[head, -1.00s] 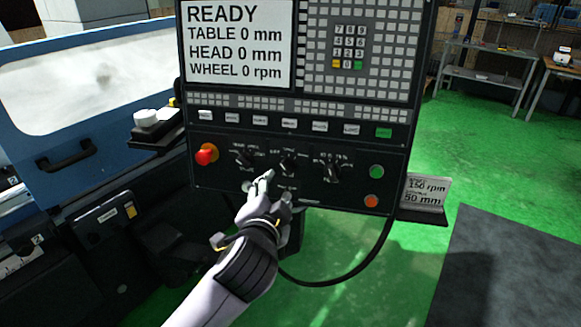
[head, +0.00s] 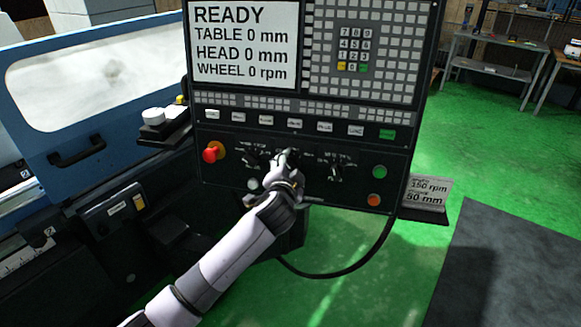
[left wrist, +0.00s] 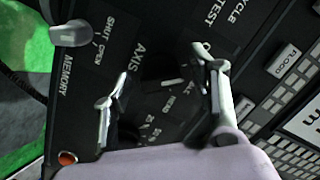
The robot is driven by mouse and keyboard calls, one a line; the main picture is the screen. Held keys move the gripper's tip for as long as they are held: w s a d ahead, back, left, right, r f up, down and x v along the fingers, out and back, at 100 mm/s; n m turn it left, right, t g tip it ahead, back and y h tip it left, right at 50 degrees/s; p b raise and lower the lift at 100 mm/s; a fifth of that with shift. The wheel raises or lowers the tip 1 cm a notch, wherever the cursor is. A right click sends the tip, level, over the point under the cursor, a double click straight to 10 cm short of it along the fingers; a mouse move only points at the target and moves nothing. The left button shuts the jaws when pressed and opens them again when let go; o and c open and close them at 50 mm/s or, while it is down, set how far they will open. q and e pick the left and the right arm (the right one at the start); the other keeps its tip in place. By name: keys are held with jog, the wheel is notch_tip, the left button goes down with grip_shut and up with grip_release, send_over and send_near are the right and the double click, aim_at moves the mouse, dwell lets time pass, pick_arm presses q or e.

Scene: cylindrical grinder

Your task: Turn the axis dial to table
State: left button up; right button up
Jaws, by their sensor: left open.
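The control panel (head: 300,188) shows a row of dark dials. My left gripper (head: 284,159) is at the middle dial and largely hides it in the head view. In the left wrist view the open fingers of my left gripper (left wrist: 163,66) stand on either side of the dark axis dial (left wrist: 157,70), beside the printed word AXIS. The dial is hard to make out against the black panel, so its pointer setting and any finger contact cannot be told. My right gripper is not in view.
The screen (head: 243,44) reads READY, with table and head at 0 mm and wheel at 0 rpm. A red knob (head: 211,152) is left of the dials; another dial (head: 336,167) and green and orange buttons (head: 379,172) are right. A sign (head: 428,190) stands beside the panel.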

pick_arm(q)
jog(key=shift+c, duration=0.6)
jog(key=c, duration=1)
jog(key=shift+m, duration=0.3)
jog(key=m+p, duration=0.1)
jog(key=m, duration=0.2)
jog(key=shift+t, duration=0.3)
jog(key=shift+m+p, duration=0.45)
jog(key=shift+m, duration=1.35)
